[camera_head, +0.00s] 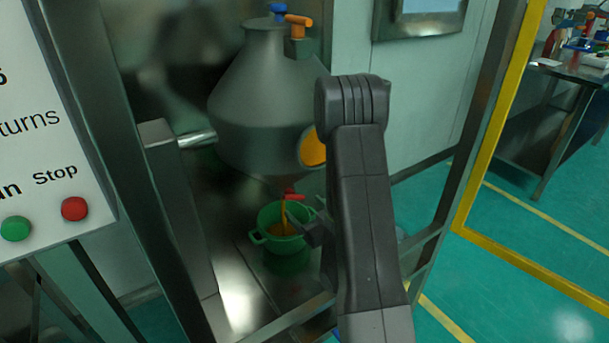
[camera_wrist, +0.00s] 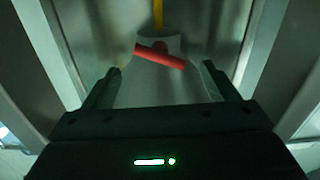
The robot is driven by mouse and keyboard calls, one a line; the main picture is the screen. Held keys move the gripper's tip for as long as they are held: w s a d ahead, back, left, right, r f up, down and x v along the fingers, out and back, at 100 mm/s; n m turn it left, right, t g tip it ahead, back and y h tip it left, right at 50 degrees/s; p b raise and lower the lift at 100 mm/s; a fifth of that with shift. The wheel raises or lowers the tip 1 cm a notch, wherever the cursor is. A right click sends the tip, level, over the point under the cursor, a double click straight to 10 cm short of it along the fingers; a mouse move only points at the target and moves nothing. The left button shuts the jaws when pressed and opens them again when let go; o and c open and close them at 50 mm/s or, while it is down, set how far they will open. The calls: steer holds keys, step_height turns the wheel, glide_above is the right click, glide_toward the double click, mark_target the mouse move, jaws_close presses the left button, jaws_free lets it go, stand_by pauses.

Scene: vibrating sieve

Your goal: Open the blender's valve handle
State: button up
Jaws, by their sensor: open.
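The blender (camera_head: 265,95) is a large grey metal vessel with a cone-shaped top, at the upper middle of the head view. The red valve handle (camera_head: 294,196) shows below it, above a green pot. In the wrist view the red handle (camera_wrist: 160,55) is a short bar, slightly tilted, across a pale round part. My gripper (camera_wrist: 160,72) is open and empty, with the handle ahead of the gap between its fingers. I see no contact. In the head view my gripper (camera_head: 309,231) is beside the pot, partly hidden by my arm.
The green pot (camera_head: 262,238) holds something orange, and a yellow-orange strip runs down into it. Metal frame posts (camera_head: 178,215) stand at left and right. A panel with green and red buttons (camera_head: 50,190) is at the left. Open green floor (camera_head: 530,250) lies to the right.

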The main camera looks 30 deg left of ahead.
mark_target(292, 194)
steer(key=x, duration=0.7)
steer(key=shift+a, duration=0.2)
steer(key=c, duration=1.8)
steer(key=o, duration=1.8)
steer(key=shift+s+d, duration=0.1)
steer(key=v, duration=0.7)
steer(key=shift+d, duration=0.15)
